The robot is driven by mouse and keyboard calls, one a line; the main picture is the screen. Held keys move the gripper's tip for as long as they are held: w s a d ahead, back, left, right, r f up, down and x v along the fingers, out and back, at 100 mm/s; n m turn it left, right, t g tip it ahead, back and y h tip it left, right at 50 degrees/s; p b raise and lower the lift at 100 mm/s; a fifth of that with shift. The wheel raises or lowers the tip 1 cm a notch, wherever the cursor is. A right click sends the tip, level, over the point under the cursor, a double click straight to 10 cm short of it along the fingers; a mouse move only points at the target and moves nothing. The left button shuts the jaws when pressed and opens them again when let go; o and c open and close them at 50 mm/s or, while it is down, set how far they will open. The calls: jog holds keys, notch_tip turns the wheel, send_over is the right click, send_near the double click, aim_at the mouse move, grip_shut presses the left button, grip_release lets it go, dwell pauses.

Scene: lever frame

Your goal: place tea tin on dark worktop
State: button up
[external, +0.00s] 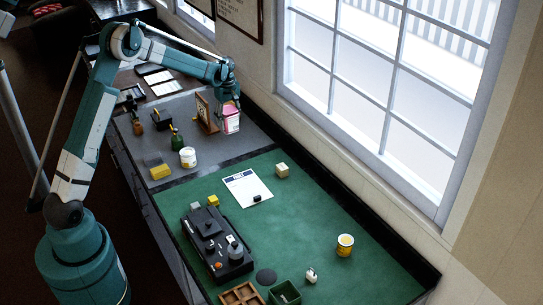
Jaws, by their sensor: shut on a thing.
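A pink and white tin (231,122), which I take to be the tea tin, is at my gripper (231,106), near the window-side wall. My gripper points down and is shut on the tin's upper part; its fingertips are small and partly hidden. The dark worktop (220,149) is the grey surface at the back, beyond the green one. The tin is over its right side. I cannot tell whether its base touches the worktop.
A framed picture (206,113) stands close left of the tin. A green bottle (176,139), a white tin (188,157) and a yellow block (160,172) stand further left and forward. The worktop's front right part is clear. The green surface (300,220) holds a black device (215,243).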

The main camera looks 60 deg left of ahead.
aim_at(228, 109)
jog(key=shift+f, duration=1.15)
jog(key=shift+f, duration=1.9)
jog(key=shift+f, duration=0.2)
jog(key=o, duration=1)
jog(key=shift+r, duration=0.3)
notch_tip(228, 109, up, 12)
jog(key=shift+f, duration=0.1)
